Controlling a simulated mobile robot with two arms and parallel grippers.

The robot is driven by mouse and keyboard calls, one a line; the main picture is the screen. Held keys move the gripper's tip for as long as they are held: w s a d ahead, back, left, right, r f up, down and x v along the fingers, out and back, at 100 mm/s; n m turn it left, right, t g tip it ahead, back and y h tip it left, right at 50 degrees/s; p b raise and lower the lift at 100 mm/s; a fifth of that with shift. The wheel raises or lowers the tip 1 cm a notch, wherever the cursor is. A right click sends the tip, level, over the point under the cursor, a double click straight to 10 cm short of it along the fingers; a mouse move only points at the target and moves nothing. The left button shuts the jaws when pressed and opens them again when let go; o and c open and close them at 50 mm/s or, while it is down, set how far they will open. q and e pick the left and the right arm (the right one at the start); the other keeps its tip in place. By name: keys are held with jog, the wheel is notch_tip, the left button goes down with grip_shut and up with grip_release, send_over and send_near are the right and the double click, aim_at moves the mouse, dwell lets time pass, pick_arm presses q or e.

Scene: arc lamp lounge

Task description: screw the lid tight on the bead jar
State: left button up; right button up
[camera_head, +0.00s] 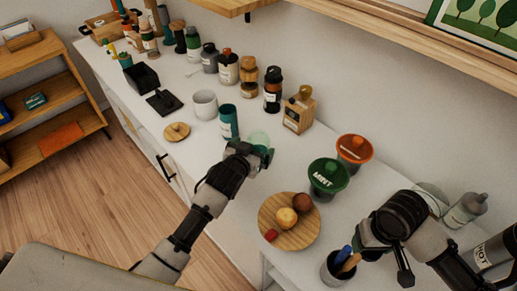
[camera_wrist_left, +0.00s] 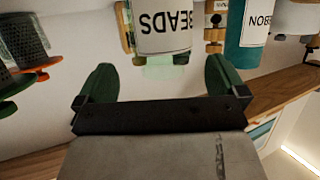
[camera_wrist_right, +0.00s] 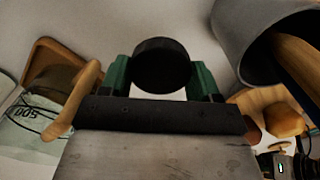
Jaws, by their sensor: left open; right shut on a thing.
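The bead jar (camera_wrist_left: 165,35) shows upside down in the left wrist view, with a white label reading BEADS and a pale green see-through end. In the head view only its pale green top (camera_head: 259,138) shows, and my left gripper (camera_head: 260,153) hides the rest. My left gripper is open, its green fingers (camera_wrist_left: 161,82) spread wide to either side of the jar's line, with the jar ahead of them. My right gripper (camera_wrist_right: 162,80) is shut on a round black lid (camera_wrist_right: 162,65). In the head view the lid is hidden by my right arm.
A teal ribbon container (camera_head: 229,121) and a white cup (camera_head: 205,104) stand left of the jar. To its right are green (camera_head: 327,178) and orange (camera_head: 354,150) bowls, a wooden plate (camera_head: 300,238) with fruit, and a pen cup (camera_head: 336,270). A wooden disc (camera_head: 177,131) lies near the counter's front edge.

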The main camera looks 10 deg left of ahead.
pick_arm(q)
jog(key=shift+x, duration=2.65)
jog(key=shift+a, duration=0.1)
jog(key=shift+s, duration=0.1)
jog(key=c, duration=1.2)
